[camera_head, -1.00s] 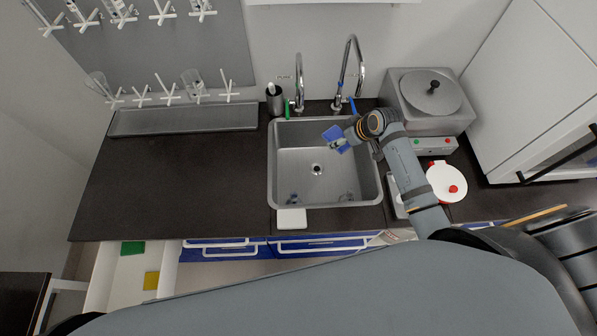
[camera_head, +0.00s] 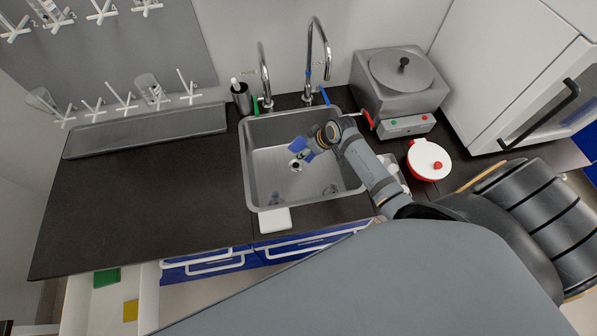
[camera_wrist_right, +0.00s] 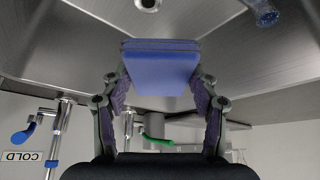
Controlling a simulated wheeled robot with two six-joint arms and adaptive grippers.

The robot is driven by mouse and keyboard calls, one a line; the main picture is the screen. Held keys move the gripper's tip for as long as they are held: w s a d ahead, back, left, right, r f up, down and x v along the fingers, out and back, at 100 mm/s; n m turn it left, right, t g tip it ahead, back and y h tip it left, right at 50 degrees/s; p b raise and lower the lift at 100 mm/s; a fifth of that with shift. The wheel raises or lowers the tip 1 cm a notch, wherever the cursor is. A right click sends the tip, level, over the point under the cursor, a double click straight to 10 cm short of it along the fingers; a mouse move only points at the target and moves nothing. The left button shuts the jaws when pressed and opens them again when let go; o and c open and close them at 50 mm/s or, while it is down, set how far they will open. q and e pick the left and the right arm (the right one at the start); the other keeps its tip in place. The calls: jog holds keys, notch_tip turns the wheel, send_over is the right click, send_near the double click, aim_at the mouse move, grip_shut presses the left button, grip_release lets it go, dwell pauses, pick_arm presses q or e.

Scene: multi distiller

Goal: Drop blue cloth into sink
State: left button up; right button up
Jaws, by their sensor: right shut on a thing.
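The blue cloth (camera_head: 301,147) is a flat folded pad held over the sink basin. In the right wrist view the blue cloth (camera_wrist_right: 160,62) sits between the two fingers of my right gripper (camera_wrist_right: 160,85), which is shut on it. In the head view my right gripper (camera_head: 314,143) is above the right part of the metal sink (camera_head: 268,165). The sink's basin also shows in the wrist view, with its drain. How high the cloth is above the sink bottom is hard to tell. My left gripper is not in view.
Two tall taps (camera_head: 318,55) stand behind the sink. A heated bath (camera_head: 400,85) and a white-lidded red pot (camera_head: 428,160) are to the right. A white block (camera_head: 274,220) lies at the sink's front edge. The dark counter (camera_head: 150,190) at left is clear.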

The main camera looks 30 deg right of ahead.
jog(key=shift+f, duration=0.45)
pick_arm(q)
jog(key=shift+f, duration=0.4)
pick_arm(e)
jog(key=shift+r, duration=0.15)
jog(key=o, duration=1.1)
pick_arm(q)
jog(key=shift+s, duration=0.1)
pick_arm(e)
jog(key=v, duration=1.2)
